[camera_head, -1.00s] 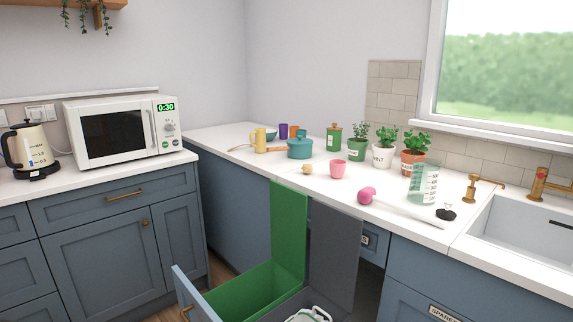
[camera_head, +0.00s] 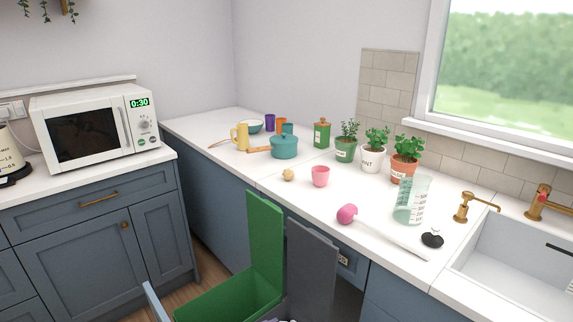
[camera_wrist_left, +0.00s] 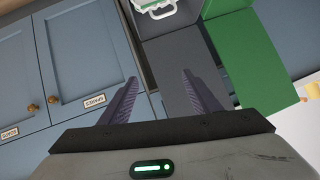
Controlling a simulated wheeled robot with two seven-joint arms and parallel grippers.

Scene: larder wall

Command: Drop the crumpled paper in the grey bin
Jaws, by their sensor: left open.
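A small crumpled beige ball (camera_head: 288,174), which looks like the crumpled paper, lies on the white counter left of a pink cup (camera_head: 320,176). The grey bin's raised lid (camera_head: 311,268) stands beside the green bin's raised lid (camera_head: 265,240) in the pulled-out drawer below the counter. The grey bin's body is mostly cut off by the bottom of the head view. In the left wrist view my left gripper (camera_wrist_left: 160,92) is open and empty, its fingers in front of the grey lid (camera_wrist_left: 176,72). My right gripper is not in view.
The green bin (camera_head: 235,300) is open left of the grey one. A teal pot (camera_head: 284,146), potted herbs, a pink-ended tool (camera_head: 347,214) and a measuring jug (camera_head: 412,200) stand or lie on the counter. A sink (camera_head: 520,262) is at the right. The counter's front strip is mostly clear.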

